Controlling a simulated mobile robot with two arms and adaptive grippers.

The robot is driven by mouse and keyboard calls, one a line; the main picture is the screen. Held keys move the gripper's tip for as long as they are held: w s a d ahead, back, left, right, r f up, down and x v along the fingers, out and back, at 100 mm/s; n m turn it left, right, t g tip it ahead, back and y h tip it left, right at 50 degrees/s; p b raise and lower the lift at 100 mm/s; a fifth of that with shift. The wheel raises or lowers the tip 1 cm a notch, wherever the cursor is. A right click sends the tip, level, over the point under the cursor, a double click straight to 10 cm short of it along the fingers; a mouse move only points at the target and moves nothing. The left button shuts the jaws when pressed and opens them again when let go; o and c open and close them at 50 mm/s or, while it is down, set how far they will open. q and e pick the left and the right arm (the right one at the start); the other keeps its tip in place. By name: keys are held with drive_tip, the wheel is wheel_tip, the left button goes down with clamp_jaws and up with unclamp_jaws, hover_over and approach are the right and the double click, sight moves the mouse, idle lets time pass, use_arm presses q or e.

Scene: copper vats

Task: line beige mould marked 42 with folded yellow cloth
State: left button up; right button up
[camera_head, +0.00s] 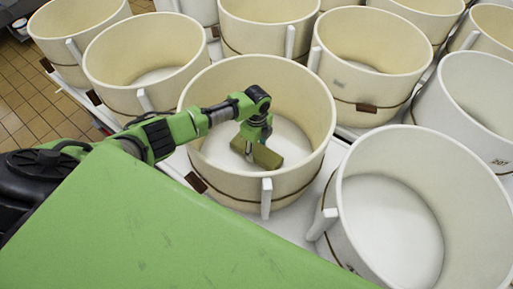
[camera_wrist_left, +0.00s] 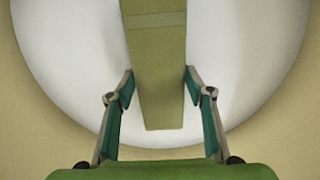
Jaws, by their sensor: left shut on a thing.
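The folded yellow cloth (camera_head: 267,157) looks like a flat, olive-yellow block. My left gripper (camera_head: 249,146) is shut on it, inside a round beige mould (camera_head: 305,95) in the middle of the head view. In the left wrist view the cloth (camera_wrist_left: 160,60) lies between the two fingers (camera_wrist_left: 159,86), which press on its sides. Behind it show the mould's white floor (camera_wrist_left: 75,70) and beige wall (camera_wrist_left: 25,135). I cannot tell whether the cloth touches the floor. No number 42 is readable on this mould. My right gripper is not in view.
Several similar moulds crowd around: a beige one (camera_head: 110,60) at the left, another (camera_head: 355,45) behind right, and a large white one (camera_head: 470,215) at the right front. Their rims and upright handles stand close together. A tiled floor (camera_head: 30,105) shows at the far left.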

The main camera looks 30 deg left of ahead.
use_arm(q)
drive_tip(key=shift+f, duration=0.1)
drive_tip(key=shift+s+f, duration=0.1)
drive_tip(key=shift+f, duration=0.05)
idle(1.2)
drive_tip(key=o, duration=1.7)
wheel_tip(320, 180, up, 30)
drive_tip(key=p, duration=2)
drive_tip(key=shift+r, duration=0.25)
